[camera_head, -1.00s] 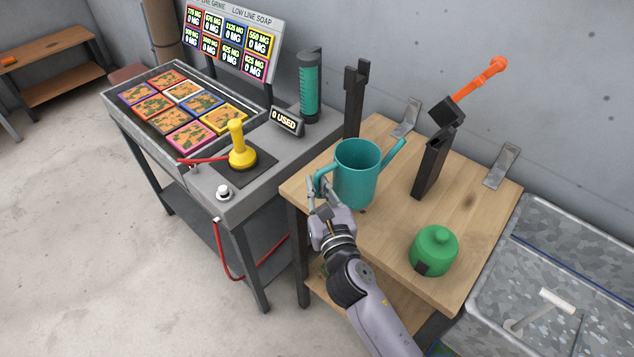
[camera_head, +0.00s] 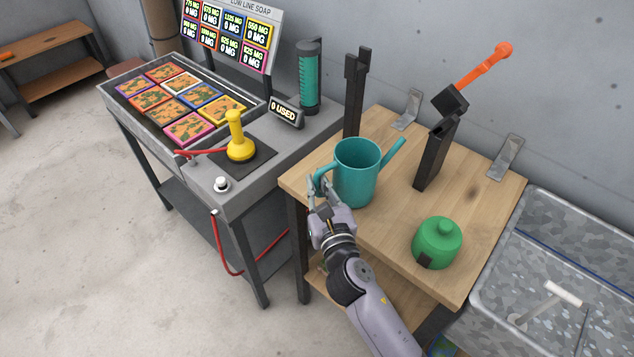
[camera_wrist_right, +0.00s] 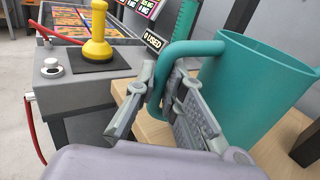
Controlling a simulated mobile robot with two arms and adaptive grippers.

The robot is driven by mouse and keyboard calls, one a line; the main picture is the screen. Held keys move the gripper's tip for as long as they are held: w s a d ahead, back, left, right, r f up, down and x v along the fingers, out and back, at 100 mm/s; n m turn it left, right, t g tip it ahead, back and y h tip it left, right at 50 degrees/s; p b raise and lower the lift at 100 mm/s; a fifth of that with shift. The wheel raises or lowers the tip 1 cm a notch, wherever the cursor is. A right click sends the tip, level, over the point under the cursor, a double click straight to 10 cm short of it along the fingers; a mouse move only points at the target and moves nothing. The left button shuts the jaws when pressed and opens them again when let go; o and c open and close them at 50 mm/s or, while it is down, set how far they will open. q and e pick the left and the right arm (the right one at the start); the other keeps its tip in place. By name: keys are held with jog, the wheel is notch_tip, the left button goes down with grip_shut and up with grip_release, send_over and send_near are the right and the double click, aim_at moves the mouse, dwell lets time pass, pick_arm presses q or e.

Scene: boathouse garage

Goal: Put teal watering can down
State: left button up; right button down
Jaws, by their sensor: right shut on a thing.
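The teal watering can (camera_head: 358,176) is upright at the left part of the wooden table (camera_head: 470,207), its spout pointing up to the right. I cannot tell for sure whether its base touches the tabletop. My right gripper (camera_head: 321,193) is shut on the can's handle, at the table's front left edge. In the right wrist view the can (camera_wrist_right: 255,85) fills the right side, and its handle (camera_wrist_right: 182,55) passes between the fingers of my gripper (camera_wrist_right: 172,100). My left gripper is not in view.
A green lidded jar (camera_head: 437,243) stands at the table's front right.

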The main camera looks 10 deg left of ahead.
jog(key=shift+f+b, duration=0.3)
jog(key=shift+f, duration=0.25)
dwell(0.4)
jog(key=c, duration=1.6)
grip_release()
jog(key=shift+c, duration=0.3)
jog(key=c, duration=0.3)
jog(key=shift+c, duration=0.2)
jog(key=shift+s, duration=0.1)
